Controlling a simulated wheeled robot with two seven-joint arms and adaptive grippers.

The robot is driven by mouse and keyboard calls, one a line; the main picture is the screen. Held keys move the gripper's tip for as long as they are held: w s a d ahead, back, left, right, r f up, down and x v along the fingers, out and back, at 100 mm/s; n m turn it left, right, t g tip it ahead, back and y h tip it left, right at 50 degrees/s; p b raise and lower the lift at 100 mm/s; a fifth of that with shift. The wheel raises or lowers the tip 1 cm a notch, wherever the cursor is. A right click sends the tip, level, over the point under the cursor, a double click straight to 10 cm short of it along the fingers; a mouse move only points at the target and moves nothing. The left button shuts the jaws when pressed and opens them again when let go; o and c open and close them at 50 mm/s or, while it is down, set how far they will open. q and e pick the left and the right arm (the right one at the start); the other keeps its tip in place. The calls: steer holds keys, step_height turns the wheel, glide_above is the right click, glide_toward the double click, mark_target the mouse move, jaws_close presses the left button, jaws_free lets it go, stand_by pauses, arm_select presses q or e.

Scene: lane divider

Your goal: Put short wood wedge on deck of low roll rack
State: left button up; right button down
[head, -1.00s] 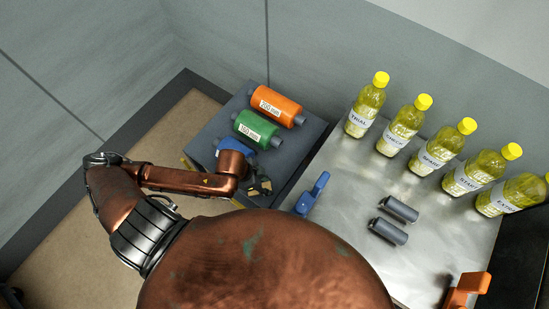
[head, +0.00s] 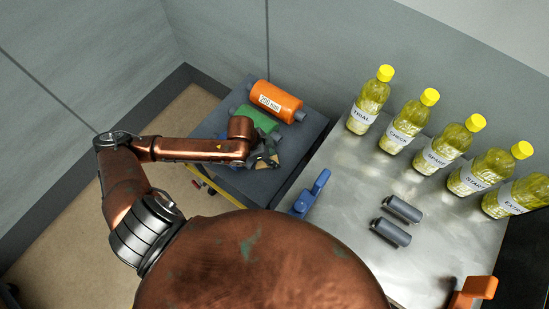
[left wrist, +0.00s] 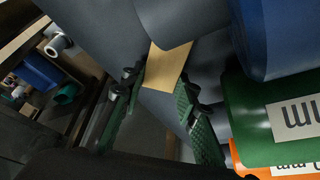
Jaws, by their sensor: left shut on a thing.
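The short wood wedge is a tan piece (left wrist: 168,65) between the fingers of my left gripper (left wrist: 160,100) in the left wrist view. The gripper (head: 268,158) is shut on it, above or at the dark grey deck (head: 236,176) of the low roll rack in the head view. I cannot tell whether the wedge touches the deck. An orange roll (head: 276,101) marked 200 mm and a green roll (head: 258,119) lie at the rack's far side. My left arm hides part of the green roll. A blue roll (left wrist: 272,38) shows beside the gripper in the left wrist view.
A metal table (head: 345,235) adjoins the rack on the right. On it are two grey cylinders (head: 396,220), a blue tool (head: 310,195), an orange object (head: 474,291) and a row of yellow-capped bottles (head: 438,150). Grey walls stand behind and left.

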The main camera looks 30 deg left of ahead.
arm_select(q)
steer(key=o, duration=1)
steer(key=shift+f, duration=0.1)
steer(key=shift+c, duration=0.2)
